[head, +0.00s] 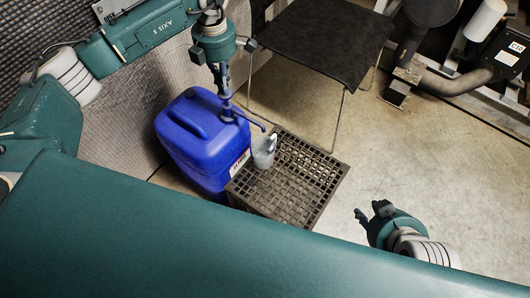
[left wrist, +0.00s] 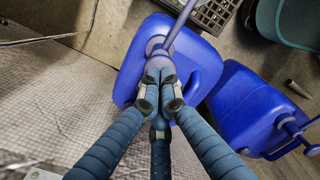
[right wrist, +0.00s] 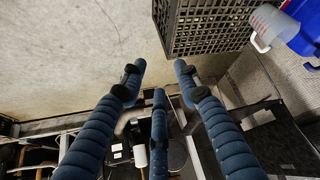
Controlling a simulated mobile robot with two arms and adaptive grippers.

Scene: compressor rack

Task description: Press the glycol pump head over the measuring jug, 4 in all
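The blue glycol canister (head: 195,135) stands on the floor with a blue pump on top; it also shows in the left wrist view (left wrist: 205,62). The pump spout (head: 252,121) reaches right, over the grey measuring jug (head: 265,152). The jug stands on a black crate (head: 325,200) and shows in the right wrist view (right wrist: 268,22). My left gripper (head: 227,112) is above the canister, fingertips together at the pump head (left wrist: 155,45); whether they touch it is unclear. My right gripper (head: 372,210) is open and empty, right of the crate.
A second blue canister with a pump (left wrist: 245,105) stands beside the first in the left wrist view. A black-topped table (head: 320,40) is behind the crate. Pipes and machinery (head: 445,80) stand at the back right. The floor (head: 420,150) right of the crate is clear.

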